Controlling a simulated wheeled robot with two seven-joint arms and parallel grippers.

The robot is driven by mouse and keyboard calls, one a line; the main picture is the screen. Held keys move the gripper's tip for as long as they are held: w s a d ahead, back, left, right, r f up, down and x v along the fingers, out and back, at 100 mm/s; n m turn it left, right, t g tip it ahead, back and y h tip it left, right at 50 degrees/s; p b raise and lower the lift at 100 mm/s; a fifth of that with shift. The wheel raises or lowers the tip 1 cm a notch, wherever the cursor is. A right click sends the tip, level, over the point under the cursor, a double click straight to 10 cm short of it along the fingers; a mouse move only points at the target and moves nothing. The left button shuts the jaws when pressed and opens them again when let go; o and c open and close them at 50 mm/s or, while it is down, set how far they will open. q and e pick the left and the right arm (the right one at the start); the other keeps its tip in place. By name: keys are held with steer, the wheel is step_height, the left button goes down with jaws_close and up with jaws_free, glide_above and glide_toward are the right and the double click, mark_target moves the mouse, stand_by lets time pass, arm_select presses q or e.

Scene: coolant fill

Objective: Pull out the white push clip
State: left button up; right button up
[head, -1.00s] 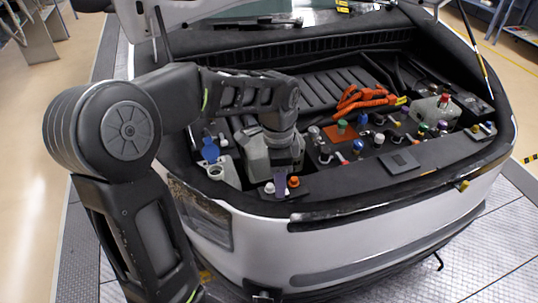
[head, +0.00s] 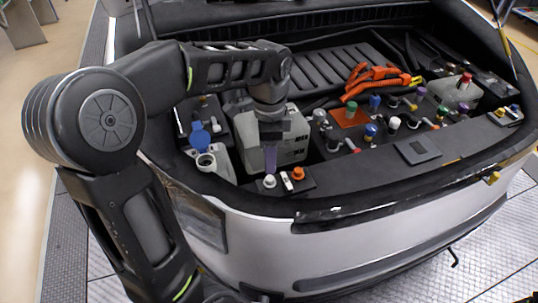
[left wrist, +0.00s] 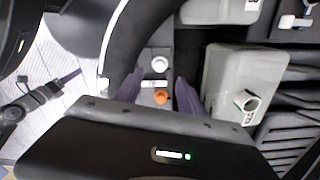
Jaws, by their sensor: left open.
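The white push clip (head: 269,182) is a round white head on a small black block at the front left edge of the engine bay. It also shows in the left wrist view (left wrist: 160,64). An orange clip (head: 298,174) stands on the same block, with a small white piece (head: 286,181) between them. My left gripper (head: 270,172) points down just over the white clip in the head view. In the left wrist view, its open fingers (left wrist: 159,76) lie either side of the row of clips, apart from them and empty. My right gripper is not in view.
A grey-white reservoir (head: 290,150) stands right behind the clips. An open filler neck (head: 206,161) and a blue cap (head: 199,134) are to the left. The car's front edge (head: 390,200) lies in front. Coloured caps and orange cables (head: 378,78) fill the right side.

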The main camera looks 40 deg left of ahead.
mark_target(269, 177)
arm_select(q)
steer(key=shift+f, duration=3.9)
jaws_close()
steer(key=c, duration=0.5)
jaws_free()
steer(key=c, duration=0.5)
steer(key=shift+r+p, duration=0.4)
steer(key=shift+p, duration=0.15)
